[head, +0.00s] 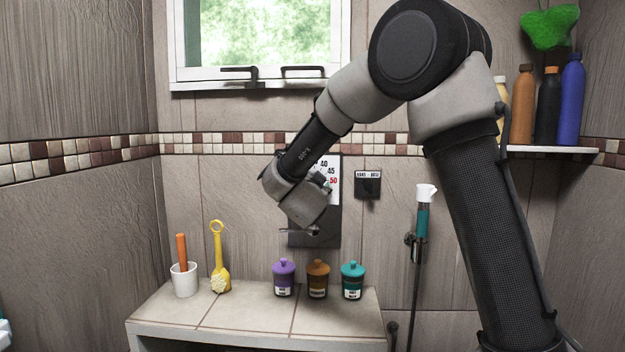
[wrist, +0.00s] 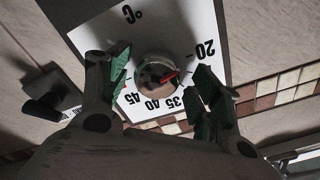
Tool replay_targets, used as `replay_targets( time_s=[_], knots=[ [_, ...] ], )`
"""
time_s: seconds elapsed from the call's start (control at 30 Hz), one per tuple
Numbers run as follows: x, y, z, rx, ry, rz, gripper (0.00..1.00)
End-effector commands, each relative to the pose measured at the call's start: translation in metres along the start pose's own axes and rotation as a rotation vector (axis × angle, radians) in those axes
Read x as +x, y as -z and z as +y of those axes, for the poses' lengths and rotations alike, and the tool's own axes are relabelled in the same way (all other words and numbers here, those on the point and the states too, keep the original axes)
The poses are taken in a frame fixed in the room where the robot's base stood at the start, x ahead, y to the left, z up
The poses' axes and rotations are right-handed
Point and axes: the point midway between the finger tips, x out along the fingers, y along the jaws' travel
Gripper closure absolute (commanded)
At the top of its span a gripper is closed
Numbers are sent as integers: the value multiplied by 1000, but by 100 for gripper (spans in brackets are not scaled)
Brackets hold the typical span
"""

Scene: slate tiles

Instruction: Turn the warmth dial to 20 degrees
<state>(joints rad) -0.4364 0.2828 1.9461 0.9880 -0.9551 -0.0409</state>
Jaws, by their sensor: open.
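The warmth dial (wrist: 150,68) is a round pale knob with a red pointer (wrist: 168,77), on a white °C scale. In the wrist view the scale reads upside down, with 20 at the right and 35, 40 and 45 below the knob. The red pointer points right and slightly up, roughly towards the 20 side; its exact reading is unclear. My gripper (wrist: 163,88) is open, its green-padded fingers on either side of the knob. I cannot tell whether they touch it. In the head view my arm hides the knob; part of the scale (head: 325,163) shows.
The dark wall panel (head: 328,228) hangs above a tiled bench (head: 235,317) holding several lidded jars (head: 318,280), a yellow brush (head: 219,268) and a white cup (head: 184,280). A small dark labelled box (head: 368,188) and a shower handset (head: 422,225) are to the right.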

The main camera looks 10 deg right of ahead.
Motion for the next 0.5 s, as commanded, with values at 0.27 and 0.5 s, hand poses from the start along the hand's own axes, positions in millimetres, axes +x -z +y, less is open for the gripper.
replay_targets(
  time_s=[0.27, 0.5],
  knots=[
    [-37, 0, -2, 1, 3, -3, 36],
    [-90, 0, -3, 1, 4, -1, 36]
  ],
)
